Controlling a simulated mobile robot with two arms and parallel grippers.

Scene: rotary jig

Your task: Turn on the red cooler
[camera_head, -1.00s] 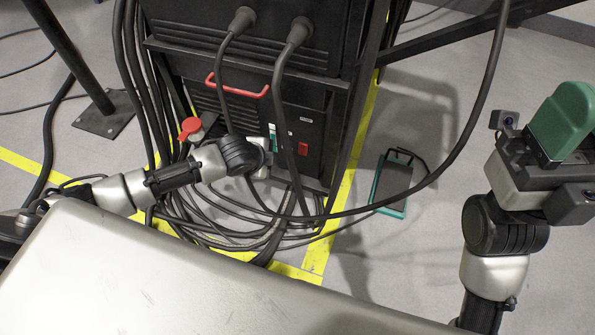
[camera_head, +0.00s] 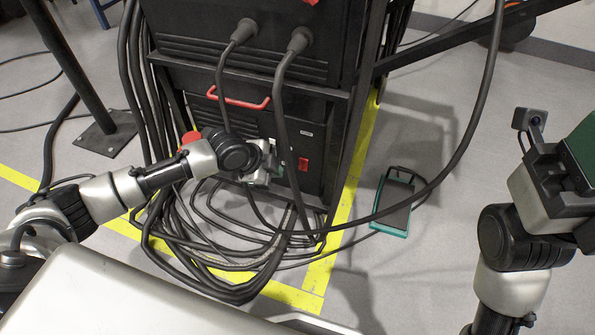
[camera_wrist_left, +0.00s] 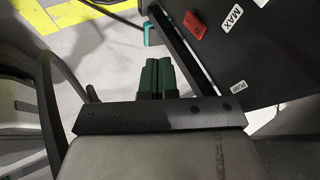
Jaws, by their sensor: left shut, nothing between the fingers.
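The red cooler (camera_head: 314,148) is a black box with a red handle (camera_head: 240,102), low in the black rack. A small red switch (camera_head: 303,164) sits on its front. The switch also shows in the left wrist view (camera_wrist_left: 195,24), beside a MAX label. My left gripper (camera_head: 279,171) is shut and empty, just left of the switch in the head view. Its green fingers (camera_wrist_left: 157,76) lie side by side in the left wrist view, apart from the switch in the picture. My right gripper (camera_head: 580,155) is at the right edge, partly cut off; its fingertips are unclear.
Thick black cables (camera_head: 225,75) hang in front of the rack and coil on the floor (camera_head: 235,262) below my left gripper. A green-framed pedal (camera_head: 392,206) lies on the floor to the right. A red knob-like part (camera_head: 190,138) shows behind my left arm.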

